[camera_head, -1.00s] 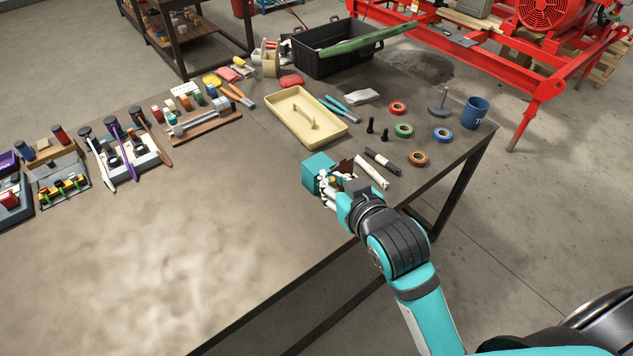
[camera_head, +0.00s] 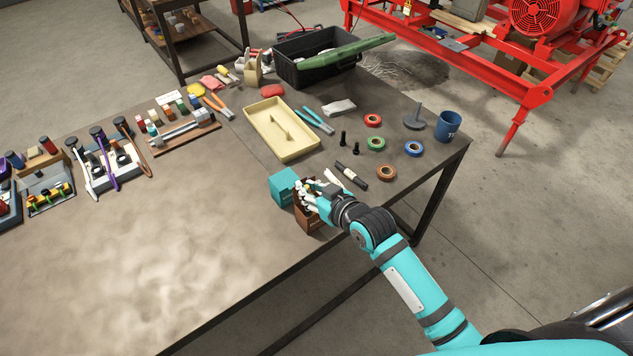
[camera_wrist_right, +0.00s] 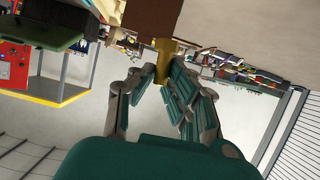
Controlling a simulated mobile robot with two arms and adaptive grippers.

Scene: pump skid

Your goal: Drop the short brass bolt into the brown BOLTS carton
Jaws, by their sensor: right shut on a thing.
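The brown carton (camera_head: 307,217) stands near the table's front edge, beside a teal box (camera_head: 284,186). Its lettering is too small to read. My right gripper (camera_head: 309,193) is at the carton's top in the head view, covering part of it. In the right wrist view, my right gripper (camera_wrist_right: 165,84) is shut on the short brass bolt (camera_wrist_right: 163,59), whose end shows between the fingertips. A brown surface (camera_wrist_right: 152,15), apparently the carton, shows close by at the top of that view. Whether the bolt is inside the carton's opening cannot be told. My left gripper is not in view.
A black marker-like rod (camera_head: 352,174), two black bolts (camera_head: 343,138) and several tape rolls (camera_head: 376,144) lie behind the carton. A cream tray (camera_head: 282,130) stands farther back. The table's front left is clear.

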